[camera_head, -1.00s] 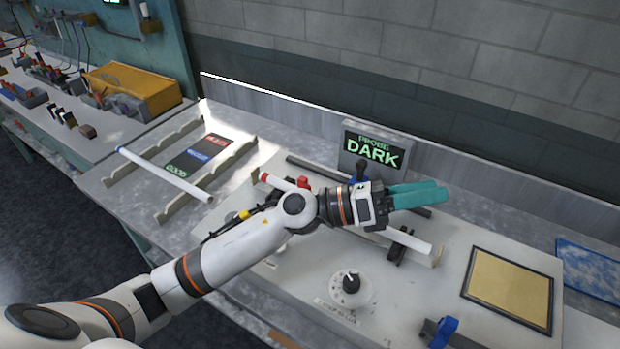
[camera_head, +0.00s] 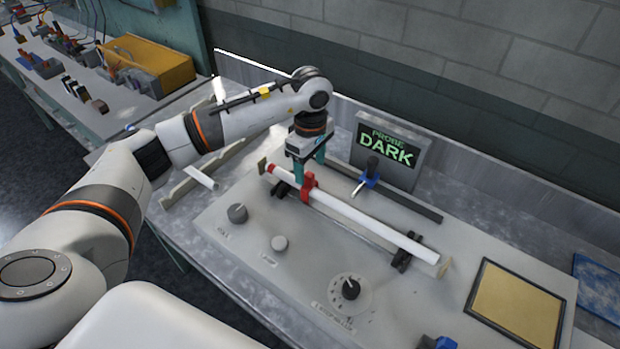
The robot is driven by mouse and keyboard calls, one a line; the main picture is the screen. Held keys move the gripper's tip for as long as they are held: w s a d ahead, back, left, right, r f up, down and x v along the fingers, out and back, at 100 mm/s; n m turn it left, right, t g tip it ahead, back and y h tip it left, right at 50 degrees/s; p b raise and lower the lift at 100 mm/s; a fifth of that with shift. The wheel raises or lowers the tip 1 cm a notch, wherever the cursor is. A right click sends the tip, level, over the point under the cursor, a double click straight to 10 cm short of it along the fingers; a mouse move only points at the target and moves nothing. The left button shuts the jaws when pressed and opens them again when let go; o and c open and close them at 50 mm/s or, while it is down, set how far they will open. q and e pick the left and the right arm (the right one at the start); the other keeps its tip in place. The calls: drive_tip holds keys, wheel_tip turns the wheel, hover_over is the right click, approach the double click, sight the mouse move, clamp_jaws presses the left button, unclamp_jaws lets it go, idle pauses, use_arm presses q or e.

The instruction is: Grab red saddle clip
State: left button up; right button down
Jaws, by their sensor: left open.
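The red saddle clip (camera_head: 309,187) sits around the white glass tube (camera_head: 362,220), near the tube's left, red-tipped end. The tube lies on black supports (camera_head: 401,260) on the pale panel. My left gripper (camera_head: 309,170) points down just above and behind the clip, with its teal fingers open. One finger comes down close to the clip's left side; I cannot tell whether it touches. My right gripper is not in view.
The probe display (camera_head: 386,150) reading "DARK" and a blue-based black probe (camera_head: 370,172) stand behind the tube, close to the gripper. Knobs (camera_head: 351,289) rise from the panel in front. A tan pad (camera_head: 517,305) lies at right.

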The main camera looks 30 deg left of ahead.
sight(309, 189)
use_arm(q)
wheel_tip(309, 189, down, 2)
drive_tip(key=shift+f, duration=0.1)
drive_tip(key=f+p, duration=0.2)
drive_tip(key=f, duration=0.1)
drive_tip(key=f+p, duration=0.1)
drive_tip(key=shift+s+d+f+p, duration=0.1)
drive_tip(key=shift+s+f+p, duration=0.2)
drive_tip(key=shift+s+p, duration=0.1)
drive_tip(key=shift+f, duration=0.5)
drive_tip(key=c, duration=1)
drive_tip(key=shift+c, duration=0.2)
